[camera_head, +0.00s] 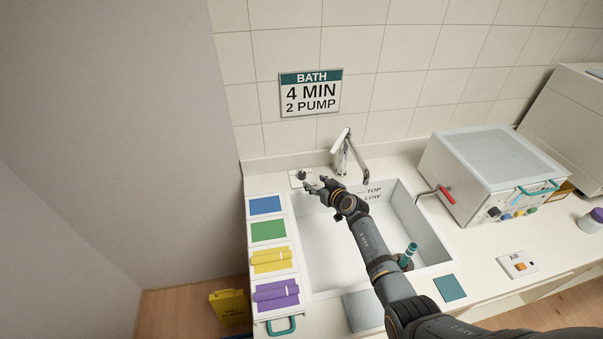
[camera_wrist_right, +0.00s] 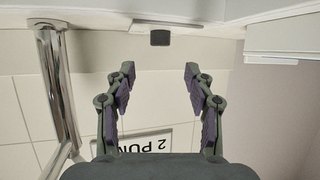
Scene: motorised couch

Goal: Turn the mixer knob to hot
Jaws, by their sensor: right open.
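The mixer knob (camera_head: 302,174) is a small dark knob on a pale plate at the back left of the sink counter. It also shows in the right wrist view, where the knob (camera_wrist_right: 160,38) stands out from its plate, beyond and between my fingertips. My right gripper (camera_head: 315,184) reaches over the sink, close to the knob on its right and front side. In the right wrist view my right gripper (camera_wrist_right: 159,72) is open, with nothing between its fingers and apart from the knob. Markings for hot are too small to read. My left gripper is out of view.
The chrome tap (camera_head: 343,154) stands right of the knob, behind the sink (camera_head: 320,255). Coloured panels (camera_head: 267,230) line the sink's left side. A lidded metal box (camera_head: 490,165) with a red-handled lever stands to the right. The tiled wall (camera_head: 385,55) is close behind.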

